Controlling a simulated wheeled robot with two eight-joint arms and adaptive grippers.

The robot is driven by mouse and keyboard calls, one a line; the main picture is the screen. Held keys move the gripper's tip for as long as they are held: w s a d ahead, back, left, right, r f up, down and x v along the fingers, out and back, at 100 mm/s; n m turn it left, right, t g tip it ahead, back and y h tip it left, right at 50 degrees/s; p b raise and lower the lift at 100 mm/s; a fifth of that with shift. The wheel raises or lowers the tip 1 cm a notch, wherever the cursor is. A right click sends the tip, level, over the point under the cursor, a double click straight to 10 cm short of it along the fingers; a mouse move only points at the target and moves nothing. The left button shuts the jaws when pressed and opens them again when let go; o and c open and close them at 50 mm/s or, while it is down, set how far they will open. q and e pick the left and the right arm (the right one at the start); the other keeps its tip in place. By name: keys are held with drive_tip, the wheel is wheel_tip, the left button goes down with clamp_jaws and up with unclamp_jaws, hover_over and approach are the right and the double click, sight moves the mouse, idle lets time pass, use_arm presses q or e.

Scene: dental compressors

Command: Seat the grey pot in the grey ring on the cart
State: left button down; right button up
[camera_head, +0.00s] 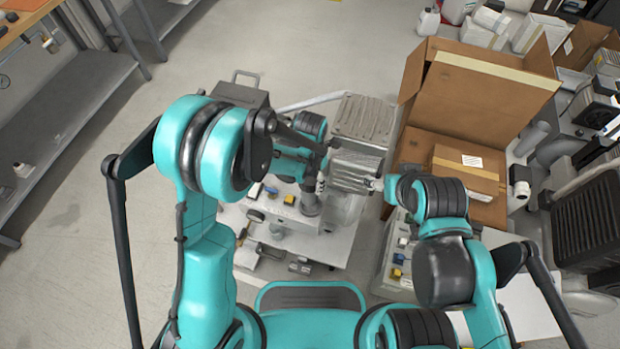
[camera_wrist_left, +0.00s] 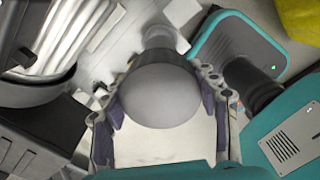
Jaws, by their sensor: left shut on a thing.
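The grey pot (camera_wrist_left: 162,95) shows large and rounded in the left wrist view, with a narrower grey cylinder (camera_wrist_left: 158,38) beyond it. My left gripper (camera_wrist_left: 165,105) has a finger on each side of the pot and is shut on it. In the head view the left gripper (camera_head: 319,183) is over the cart (camera_head: 325,245), partly hidden by its own arm. A dark grey cylinder (camera_head: 311,204) shows just below it; I cannot tell whether it is the pot. I cannot make out the grey ring clearly. My right gripper (camera_head: 376,185) is small and its jaws are unclear.
Small parts, some with yellow and blue, lie on the cart's left side. A ribbed metal unit (camera_head: 363,120) stands behind the grippers. An open cardboard box (camera_head: 480,85) is at the right. A grey shelf (camera_head: 70,110) stands far left, with clear floor between.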

use_arm(q)
drive_tip(key=shift+f+b, duration=1.8)
drive_tip(key=shift+f, duration=0.95)
drive_tip(key=shift+w+d, duration=0.1)
drive_tip(key=shift+w, duration=0.05)
drive_tip(key=shift+f+b, duration=0.55)
drive_tip(key=shift+f, duration=0.05)
drive_tip(key=c, duration=0.7)
unclamp_jaws()
drive_tip(key=shift+c, duration=0.2)
drive_tip(key=shift+r, duration=0.1)
drive_tip(key=shift+r+p, duration=3.8)
drive_tip(key=shift+r, duration=1.7)
